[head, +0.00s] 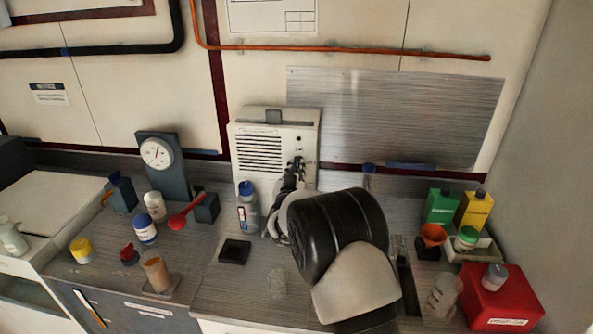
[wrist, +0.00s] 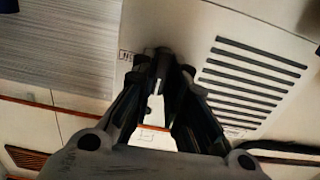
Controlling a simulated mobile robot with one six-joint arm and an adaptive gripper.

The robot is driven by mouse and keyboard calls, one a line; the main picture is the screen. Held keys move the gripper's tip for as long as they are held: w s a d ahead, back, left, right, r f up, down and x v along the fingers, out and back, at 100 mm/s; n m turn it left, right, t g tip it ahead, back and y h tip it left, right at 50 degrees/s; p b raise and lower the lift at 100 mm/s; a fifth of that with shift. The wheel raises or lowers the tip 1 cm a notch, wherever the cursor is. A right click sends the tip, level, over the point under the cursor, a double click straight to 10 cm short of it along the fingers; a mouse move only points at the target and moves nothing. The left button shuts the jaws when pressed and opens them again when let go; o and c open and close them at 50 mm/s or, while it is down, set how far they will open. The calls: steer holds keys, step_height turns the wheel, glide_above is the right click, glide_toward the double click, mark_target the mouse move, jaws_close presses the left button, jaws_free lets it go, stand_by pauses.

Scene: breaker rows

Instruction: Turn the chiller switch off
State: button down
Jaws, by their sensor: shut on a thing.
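The chiller (head: 276,128) is a cream box with dark vent slots, standing on the bench against the wall. Its front panel (wrist: 195,32) also shows in the wrist view, with the slots to the right. My gripper (head: 299,163) is at the right part of this front. In the wrist view my gripper (wrist: 163,58) has its fingertips close together at the panel, shut on the small dark chiller switch (wrist: 162,50). The fingers hide most of the switch, and I cannot tell which position it is in. A small dark round detail (head: 299,138) sits on the panel above the fingertips.
A blue-capped bottle (head: 248,212) stands close to the left of my gripper. Green (head: 440,207) and yellow (head: 474,210) containers and a red box (head: 500,297) are at the right.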

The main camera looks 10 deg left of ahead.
steer(key=c, duration=1.6)
jaws_free()
steer(key=s, duration=1.2)
steer(key=shift+a, duration=0.2)
steer(key=shift+r, duration=0.1)
